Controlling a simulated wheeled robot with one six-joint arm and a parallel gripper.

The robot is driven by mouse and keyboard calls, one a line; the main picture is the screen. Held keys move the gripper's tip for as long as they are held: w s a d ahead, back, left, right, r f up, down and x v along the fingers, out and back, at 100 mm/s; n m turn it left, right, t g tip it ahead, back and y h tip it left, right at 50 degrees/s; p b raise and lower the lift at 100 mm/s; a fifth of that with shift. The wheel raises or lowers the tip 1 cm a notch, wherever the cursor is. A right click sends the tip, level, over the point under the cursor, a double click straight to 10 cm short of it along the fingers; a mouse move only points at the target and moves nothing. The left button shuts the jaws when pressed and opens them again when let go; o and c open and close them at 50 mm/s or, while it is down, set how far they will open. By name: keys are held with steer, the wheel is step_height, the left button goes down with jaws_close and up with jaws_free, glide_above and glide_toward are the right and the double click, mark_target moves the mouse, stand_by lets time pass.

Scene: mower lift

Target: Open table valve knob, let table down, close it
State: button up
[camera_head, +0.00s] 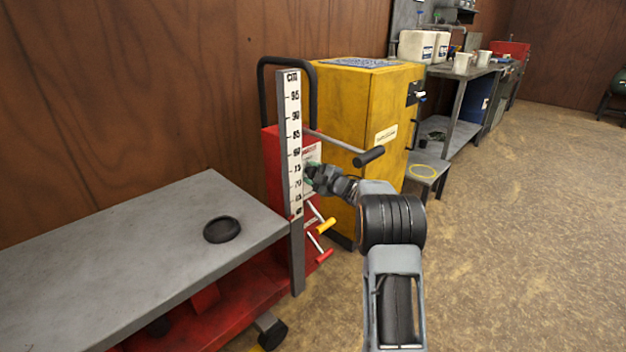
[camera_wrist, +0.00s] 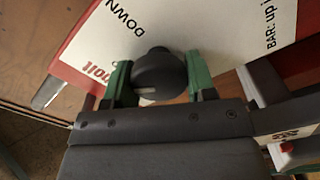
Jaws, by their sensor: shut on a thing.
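The lift table has a grey top (camera_head: 130,265) at the left, with a black round pad (camera_head: 221,229) on it. A white centimetre scale (camera_head: 292,140) stands at its right end; the tabletop corner is near the scale's lower end. The black valve knob (camera_wrist: 160,76) sits on a white label panel (camera_wrist: 205,30) with "DOWN" printed on it. My gripper (camera_wrist: 158,82) has its green fingers on both sides of the knob, shut on it. In the head view my gripper (camera_head: 314,178) is at the red column (camera_head: 273,165), where the knob is hidden.
A bar with a black grip (camera_head: 369,156) sticks out above my wrist. Below it are a yellow-handled lever (camera_head: 326,225) and a red-handled lever (camera_head: 324,256). A yellow cabinet (camera_head: 350,100) stands close behind. The floor to the right (camera_head: 530,230) is clear.

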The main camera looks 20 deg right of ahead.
steer(key=n+b, duration=0.2)
steer(key=n, duration=0.3)
steer(key=shift+f+b, duration=0.1)
steer(key=shift+b, duration=0.25)
steer(key=shift+n, duration=0.3)
steer(key=o, duration=0.9)
steer(key=p+v, duration=0.3)
steer(key=v, duration=1)
steer(key=shift+s+p, duration=0.35)
steer(key=shift+s, duration=0.05)
steer(key=shift+d, duration=0.1)
